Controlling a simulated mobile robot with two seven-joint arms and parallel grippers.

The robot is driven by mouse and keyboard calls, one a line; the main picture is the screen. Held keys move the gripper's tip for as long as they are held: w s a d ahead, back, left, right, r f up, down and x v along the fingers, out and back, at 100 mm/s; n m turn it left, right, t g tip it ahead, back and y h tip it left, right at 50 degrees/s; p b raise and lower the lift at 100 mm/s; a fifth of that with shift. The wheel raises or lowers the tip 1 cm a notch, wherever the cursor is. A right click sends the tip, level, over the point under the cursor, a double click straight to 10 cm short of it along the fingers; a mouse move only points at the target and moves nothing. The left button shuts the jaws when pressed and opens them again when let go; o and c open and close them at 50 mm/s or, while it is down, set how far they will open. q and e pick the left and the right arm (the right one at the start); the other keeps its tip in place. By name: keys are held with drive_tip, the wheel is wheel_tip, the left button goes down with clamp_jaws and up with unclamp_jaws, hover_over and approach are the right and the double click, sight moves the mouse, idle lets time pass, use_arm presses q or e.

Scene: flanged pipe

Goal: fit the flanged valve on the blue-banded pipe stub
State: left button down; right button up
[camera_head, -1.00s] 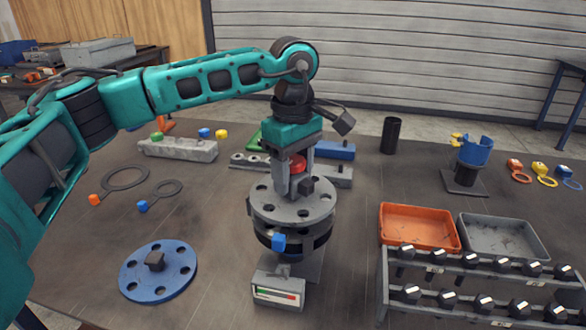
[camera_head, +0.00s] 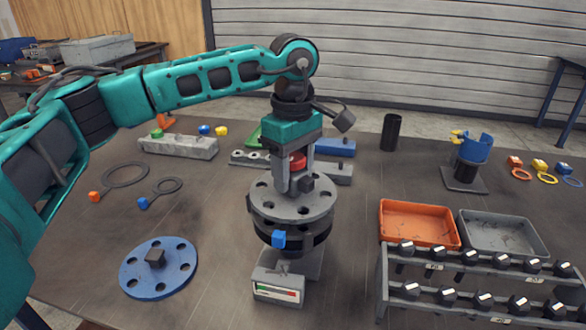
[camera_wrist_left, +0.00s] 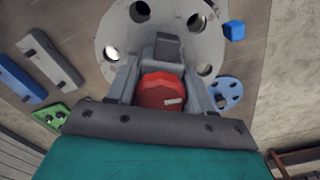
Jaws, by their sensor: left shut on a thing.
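The flanged valve, a grey disc (camera_head: 283,207) with bolt holes and a red part (camera_head: 298,161) on top, is roughly level over a dark round stub (camera_head: 300,243) in the middle of the table. My left gripper (camera_head: 297,183) points down and is shut on the valve's top. A blue tab (camera_head: 279,239) sticks out at the front below the disc. Whether the disc touches the stub, and any blue band, cannot be made out. The left wrist view shows the red part (camera_wrist_left: 161,90) between the fingers, with the disc (camera_wrist_left: 118,38) beyond. My right gripper is not in view.
A gauge box (camera_head: 279,286) stands in front of the stub. A blue flange (camera_head: 180,275) and two tabbed rings lie left. An orange tray (camera_head: 418,222), grey tray (camera_head: 505,232) and dumbbell-like rack (camera_head: 470,309) stand right. A blue clamp stand (camera_head: 465,180) is behind.

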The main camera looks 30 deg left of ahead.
use_arm(q)
drive_tip(key=shift+f+b, duration=0.4)
drive_tip(key=shift+f, duration=0.05)
drive_tip(key=shift+f+b, duration=0.3)
drive_tip(key=shift+f, duration=0.2)
idle(0.5)
drive_tip(key=c, duration=0.7)
unclamp_jaws()
drive_tip(key=o, duration=0.3)
drive_tip(key=shift+o, duration=0.2)
drive_tip(key=shift+f, duration=0.1)
